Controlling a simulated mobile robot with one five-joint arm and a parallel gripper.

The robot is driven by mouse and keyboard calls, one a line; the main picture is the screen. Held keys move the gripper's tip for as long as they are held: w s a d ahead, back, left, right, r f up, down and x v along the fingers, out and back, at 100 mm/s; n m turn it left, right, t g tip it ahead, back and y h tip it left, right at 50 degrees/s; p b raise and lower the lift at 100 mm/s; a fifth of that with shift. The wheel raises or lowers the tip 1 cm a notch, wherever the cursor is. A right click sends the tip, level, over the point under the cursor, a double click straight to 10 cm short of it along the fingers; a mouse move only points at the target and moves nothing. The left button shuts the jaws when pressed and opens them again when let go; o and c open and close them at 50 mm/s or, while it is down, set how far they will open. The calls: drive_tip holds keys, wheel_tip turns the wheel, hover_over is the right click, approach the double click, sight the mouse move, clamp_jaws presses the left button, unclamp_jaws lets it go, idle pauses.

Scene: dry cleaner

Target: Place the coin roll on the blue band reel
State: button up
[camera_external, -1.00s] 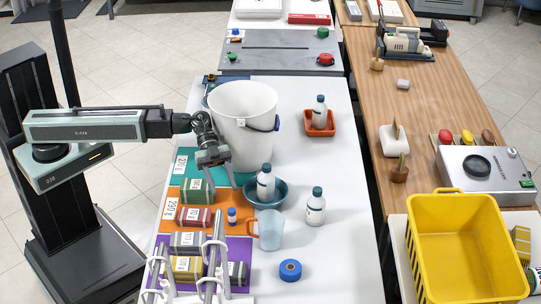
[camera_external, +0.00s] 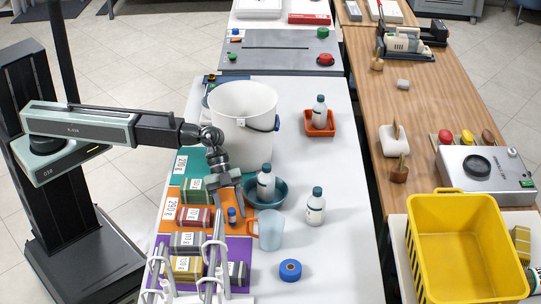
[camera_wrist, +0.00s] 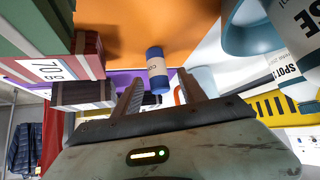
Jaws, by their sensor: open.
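The coin roll (camera_external: 232,215) is a small blue cylinder with a pale label, standing on the orange strip at the table's left side. In the wrist view the coin roll (camera_wrist: 157,70) appears ahead of and between my two fingers. My gripper (camera_external: 227,197) is open and empty, just above and behind the coin roll; its fingers (camera_wrist: 157,92) are apart in the wrist view. The blue band reel (camera_external: 290,270) lies flat on the white table at the front, right of the coin roll, with a dark centre.
Boxed stacks (camera_external: 194,217) stand close left of the coin roll. A light blue jug (camera_external: 270,230), a teal bowl (camera_external: 279,196) holding a bottle, and another bottle (camera_external: 315,208) stand to its right. A white rack (camera_external: 213,265) is in front. The table around the reel is clear.

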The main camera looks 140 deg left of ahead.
sight(233, 217)
drive_tip(key=b+x, duration=0.1)
drive_tip(key=x, duration=0.2)
drive_tip(key=shift+f, duration=0.2)
drive_tip(key=shift+r, duration=0.2)
clamp_jaws()
wheel_tip(233, 217, up, 10)
drive_tip(key=p, duration=1)
